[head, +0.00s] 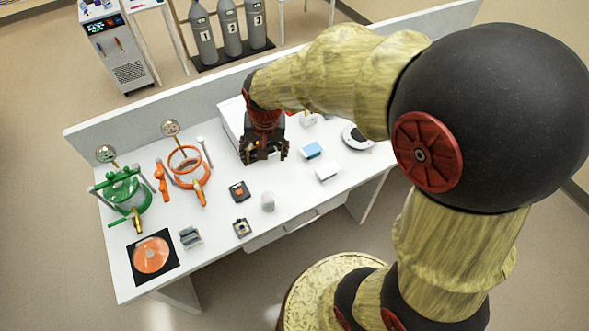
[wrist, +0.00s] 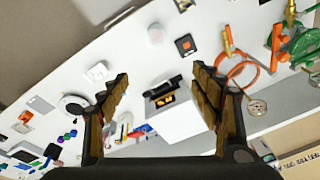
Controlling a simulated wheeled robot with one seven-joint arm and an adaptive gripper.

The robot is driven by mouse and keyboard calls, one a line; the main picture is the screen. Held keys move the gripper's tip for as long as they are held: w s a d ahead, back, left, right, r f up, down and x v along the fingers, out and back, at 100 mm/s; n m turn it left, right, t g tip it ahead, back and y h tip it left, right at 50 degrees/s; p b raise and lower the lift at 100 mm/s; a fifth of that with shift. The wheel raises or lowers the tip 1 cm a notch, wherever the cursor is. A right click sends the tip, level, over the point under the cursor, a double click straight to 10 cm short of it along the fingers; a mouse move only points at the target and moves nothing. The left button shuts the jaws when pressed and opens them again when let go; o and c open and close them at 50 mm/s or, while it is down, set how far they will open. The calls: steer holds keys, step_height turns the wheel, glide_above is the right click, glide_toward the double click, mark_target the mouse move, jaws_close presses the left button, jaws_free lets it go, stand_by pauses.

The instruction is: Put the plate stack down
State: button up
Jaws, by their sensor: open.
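My gripper (head: 265,157) is over the back middle of the white bench, and its fingers hide part of what is under it. In the wrist view my gripper (wrist: 160,74) is open, with nothing held between its fingers. A white box (wrist: 178,122) with a black and orange front shows beyond the gap; it also shows behind my gripper in the head view (head: 231,114). A small block with a light blue top (head: 312,150) stands on the bench to the right, apart from my gripper. A white block (head: 328,171) is nearer the front. I cannot tell which is the plate stack.
A green vessel (head: 126,190) and an orange ring stand (head: 185,165) stand at the left. A white cup (head: 268,201) and a black and orange item (head: 239,191) are in front. A round white device (head: 357,137) is at the right. A low wall (head: 150,113) runs behind.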

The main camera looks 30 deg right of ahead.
steer(key=s+r+n+t, duration=0.3)
steer(key=s+r+n, duration=0.2)
steer(key=s+r, duration=0.9)
steer(key=s, duration=0.3)
steer(key=shift+s+r, duration=0.3)
steer(key=shift+r, duration=0.1)
steer(key=shift+f, duration=0.1)
